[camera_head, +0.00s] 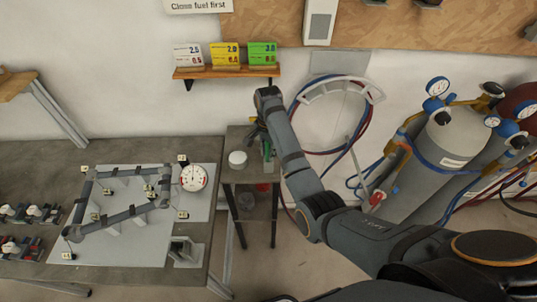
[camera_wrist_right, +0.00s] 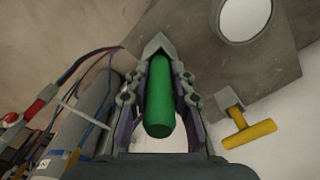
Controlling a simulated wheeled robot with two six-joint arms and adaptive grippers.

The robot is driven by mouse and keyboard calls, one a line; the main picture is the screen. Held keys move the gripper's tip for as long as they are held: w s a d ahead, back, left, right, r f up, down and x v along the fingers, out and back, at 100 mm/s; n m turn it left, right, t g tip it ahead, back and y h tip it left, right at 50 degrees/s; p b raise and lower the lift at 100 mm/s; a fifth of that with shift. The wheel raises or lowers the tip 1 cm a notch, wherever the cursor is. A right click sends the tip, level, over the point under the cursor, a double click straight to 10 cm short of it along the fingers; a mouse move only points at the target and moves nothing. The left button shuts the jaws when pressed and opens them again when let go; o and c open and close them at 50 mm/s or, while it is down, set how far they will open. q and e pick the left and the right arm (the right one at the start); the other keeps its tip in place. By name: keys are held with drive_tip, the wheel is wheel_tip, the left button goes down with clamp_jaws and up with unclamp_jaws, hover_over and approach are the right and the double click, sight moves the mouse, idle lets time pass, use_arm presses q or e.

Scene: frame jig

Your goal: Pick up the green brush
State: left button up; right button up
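The green brush (camera_wrist_right: 160,100) shows in the right wrist view as a thick green handle, with its near end toward the camera. My right gripper (camera_wrist_right: 159,75) has a finger on each side of the handle. The fingers are close to it, but I cannot tell whether they press on it. A grey piece (camera_wrist_right: 157,44) sits at the handle's far end. In the head view my right gripper (camera_head: 259,128) is over the small side table (camera_head: 238,176), with a bit of the green brush (camera_head: 267,149) beneath it. My left gripper is not in view.
A white round object (camera_head: 237,159) stands on the side table, left of the gripper. A yellow-handled item (camera_wrist_right: 249,134) is right of the brush. Gas cylinders (camera_head: 440,150) and hoses stand at right. The workbench (camera_head: 130,150) with a frame jig is at left.

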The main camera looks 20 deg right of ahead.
clamp_jaws()
drive_tip(key=shift+r, duration=0.25)
wheel_tip(320, 180, up, 4)
drive_tip(key=shift+w+f, duration=0.1)
drive_tip(key=shift+f, duration=0.15)
wheel_tip(320, 180, up, 5)
drive_tip(key=p, duration=0.4)
drive_tip(key=shift+r, duration=0.2)
drive_tip(key=shift+r+p, duration=0.35)
drive_tip(key=shift+r, duration=0.05)
drive_tip(key=shift+f, duration=0.15)
